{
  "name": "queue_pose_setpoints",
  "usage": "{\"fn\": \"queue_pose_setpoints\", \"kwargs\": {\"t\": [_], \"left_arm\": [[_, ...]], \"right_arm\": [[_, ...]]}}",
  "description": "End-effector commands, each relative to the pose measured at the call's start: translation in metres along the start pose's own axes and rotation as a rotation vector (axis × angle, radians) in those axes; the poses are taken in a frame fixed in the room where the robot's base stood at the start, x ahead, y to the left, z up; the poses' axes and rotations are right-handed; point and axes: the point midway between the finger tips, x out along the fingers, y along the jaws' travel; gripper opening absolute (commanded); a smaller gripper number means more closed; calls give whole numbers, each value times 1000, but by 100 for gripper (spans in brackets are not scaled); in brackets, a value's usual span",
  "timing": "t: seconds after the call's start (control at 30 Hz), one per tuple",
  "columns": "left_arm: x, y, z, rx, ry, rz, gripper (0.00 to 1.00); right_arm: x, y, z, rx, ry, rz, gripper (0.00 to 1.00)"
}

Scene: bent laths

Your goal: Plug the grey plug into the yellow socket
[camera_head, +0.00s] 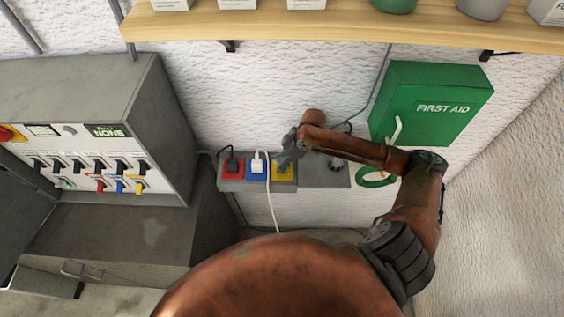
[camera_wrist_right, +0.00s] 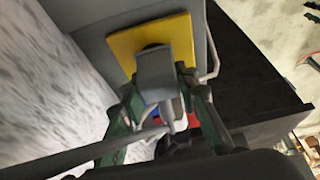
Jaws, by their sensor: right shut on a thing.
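The yellow socket (camera_head: 276,176) is third in a row on the grey wall box, and my right gripper (camera_head: 289,155) is at it, partly covering it. In the right wrist view the yellow socket plate (camera_wrist_right: 178,38) fills the top middle. The grey plug (camera_wrist_right: 155,72) is between the fingers of my right gripper (camera_wrist_right: 163,105), which is shut on it. The plug overlaps the plate's lower middle, in front of a dark socket opening. I cannot tell whether it is inserted or just short of it. My left gripper is not in view.
A black plug sits in the red socket (camera_head: 232,176) and a white plug (camera_head: 257,164) with hanging cord in the blue one. A green first aid box (camera_head: 430,102) hangs at right, below a wooden shelf (camera_head: 330,28). A grey control cabinet (camera_head: 90,90) stands at left.

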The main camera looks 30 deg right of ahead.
Motion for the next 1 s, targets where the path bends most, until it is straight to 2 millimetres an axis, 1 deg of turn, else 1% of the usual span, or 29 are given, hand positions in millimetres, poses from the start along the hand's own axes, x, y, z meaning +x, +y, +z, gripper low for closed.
{"fn": "queue_pose_setpoints", "kwargs": {"t": [0.7, 0.73, 1.0], "left_arm": [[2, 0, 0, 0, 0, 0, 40], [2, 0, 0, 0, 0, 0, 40], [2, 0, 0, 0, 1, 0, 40]], "right_arm": [[11, 0, 4, 0, 0, 0, 7], [10, 0, 4, 0, 0, 0, 30], [10, 0, 4, 0, 0, 0, 49]]}}
